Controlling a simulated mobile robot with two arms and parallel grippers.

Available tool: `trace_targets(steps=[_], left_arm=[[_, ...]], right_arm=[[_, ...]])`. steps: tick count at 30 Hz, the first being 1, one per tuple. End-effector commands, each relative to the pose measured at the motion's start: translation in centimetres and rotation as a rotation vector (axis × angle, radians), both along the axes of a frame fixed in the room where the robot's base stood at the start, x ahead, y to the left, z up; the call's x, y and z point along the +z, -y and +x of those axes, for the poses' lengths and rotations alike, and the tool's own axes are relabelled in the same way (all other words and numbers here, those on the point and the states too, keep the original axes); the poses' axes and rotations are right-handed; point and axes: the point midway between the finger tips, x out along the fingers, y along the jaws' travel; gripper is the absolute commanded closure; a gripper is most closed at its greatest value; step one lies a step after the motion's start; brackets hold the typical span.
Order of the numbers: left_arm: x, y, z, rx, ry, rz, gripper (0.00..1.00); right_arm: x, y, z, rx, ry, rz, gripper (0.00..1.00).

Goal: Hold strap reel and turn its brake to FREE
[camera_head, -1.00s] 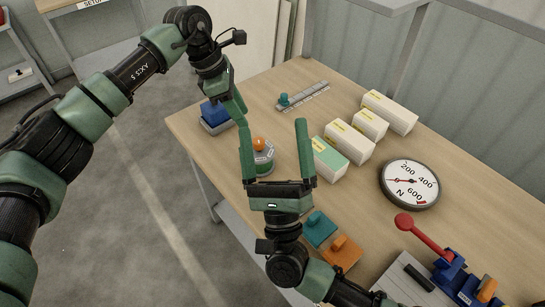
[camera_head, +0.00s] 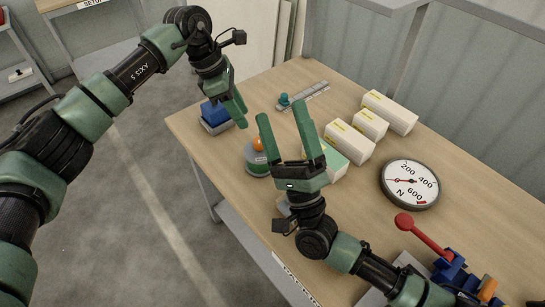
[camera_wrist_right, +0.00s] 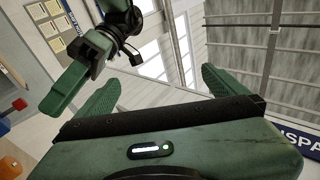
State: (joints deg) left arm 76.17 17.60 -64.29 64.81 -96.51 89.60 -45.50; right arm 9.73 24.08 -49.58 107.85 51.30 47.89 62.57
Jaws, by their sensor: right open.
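The strap reel (camera_head: 254,161) is a round grey-and-green drum with an orange knob (camera_head: 257,144) on top. It stands on the table near its left edge. My right gripper (camera_head: 282,112) is open and empty, pointing away across the table. Its left finger partly overlaps the reel's right side in the head view. Its two fingers also show spread in the right wrist view (camera_wrist_right: 158,85). My left gripper (camera_head: 236,108) hangs above and left of the reel, apart from it; whether its fingers are parted is unclear. The brake's marking is too small to read.
A blue block on a grey base (camera_head: 215,117) stands behind the reel. White boxes (camera_head: 348,140) and a dial gauge (camera_head: 410,184) lie to the right. A red-handled lever device (camera_head: 455,275) stands at front right. A metal ruler strip (camera_head: 310,94) lies at the back.

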Motion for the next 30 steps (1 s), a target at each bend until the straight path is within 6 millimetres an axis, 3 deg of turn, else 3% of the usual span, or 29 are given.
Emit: trace_targets(steps=[3, 8, 14, 20, 21, 28, 30], left_arm=[[0.0, 0.0, 0.0, 0.000, 0.000, 0.000, 0.64], [0.0, 0.0, 0.0, 0.000, 0.000, 0.000, 0.64], [0.0, 0.0, 0.0, 0.000, 0.000, 0.000, 0.64], [0.0, 0.0, 0.0, 0.000, 0.000, 0.000, 0.64], [0.0, 0.0, 0.0, 0.000, 0.000, 0.000, 0.64], [0.0, 0.0, 0.0, 0.000, 0.000, 0.000, 0.64], [0.0, 0.0, 0.0, 0.000, 0.000, 0.000, 0.64]], right_arm=[[1.6, -0.5, -0.4, -0.213, 0.253, -0.315, 0.00], [2.2, -1.7, -0.6, -0.589, 0.676, -0.782, 0.00], [0.2, -2.5, 1.2, -1.098, 1.249, -1.297, 0.00], [-3.0, -0.7, 5.9, -1.615, 1.903, -1.706, 0.00], [-3.6, 0.1, 7.1, 1.648, -1.969, 1.699, 0.00], [-5.9, 6.7, 14.5, 1.077, -1.529, 0.946, 0.00], [-8.1, 6.3, 14.7, 0.974, -1.506, 0.830, 0.00]])
